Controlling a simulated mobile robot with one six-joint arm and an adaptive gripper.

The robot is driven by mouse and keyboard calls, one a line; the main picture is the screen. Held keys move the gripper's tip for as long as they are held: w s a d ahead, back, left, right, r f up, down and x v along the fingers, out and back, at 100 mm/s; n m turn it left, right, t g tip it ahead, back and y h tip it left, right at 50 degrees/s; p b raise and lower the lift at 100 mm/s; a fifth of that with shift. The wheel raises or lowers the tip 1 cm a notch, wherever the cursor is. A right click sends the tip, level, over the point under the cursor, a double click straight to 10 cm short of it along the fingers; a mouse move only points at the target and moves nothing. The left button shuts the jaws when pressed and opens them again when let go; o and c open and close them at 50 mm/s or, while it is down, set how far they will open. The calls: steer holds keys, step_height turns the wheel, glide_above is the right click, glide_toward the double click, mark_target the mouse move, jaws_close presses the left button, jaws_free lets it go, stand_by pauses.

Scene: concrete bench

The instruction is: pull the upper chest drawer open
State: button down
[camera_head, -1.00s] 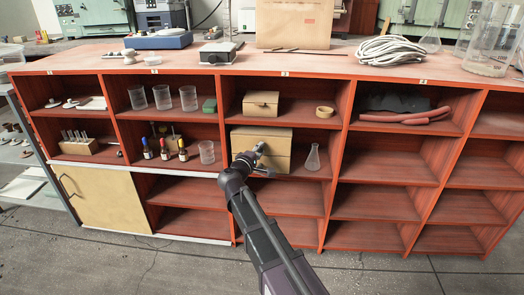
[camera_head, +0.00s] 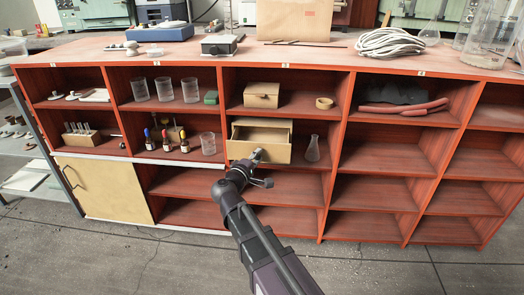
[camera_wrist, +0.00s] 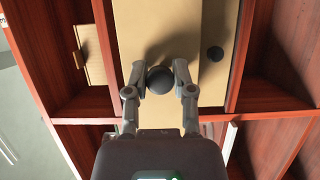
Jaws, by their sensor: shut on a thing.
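The tan chest (camera_head: 264,122) stands in a middle compartment of the red shelf. Its upper drawer (camera_head: 278,153) stands out from the chest, and part of its inside shows over the front panel. My gripper (camera_head: 257,155) is at this drawer's front. In the wrist view my gripper (camera_wrist: 160,82) is shut on the dark round knob (camera_wrist: 160,77) of the upper drawer (camera_wrist: 150,25), one finger on each side. The lower drawer's knob (camera_wrist: 215,54) shows to the right, apart from the fingers. The head view hides the gripped knob behind my gripper.
A glass flask (camera_head: 312,149) stands close to the right of the chest. Dropper bottles (camera_head: 166,140) and a glass (camera_head: 208,143) stand in the compartment to the left. A smaller tan box (camera_head: 262,95) sits on the shelf above. The compartments below are empty.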

steer(key=shift+s, duration=1.25)
steer(key=shift+c, duration=2.2)
jaws_free()
steer(key=v, duration=1.2)
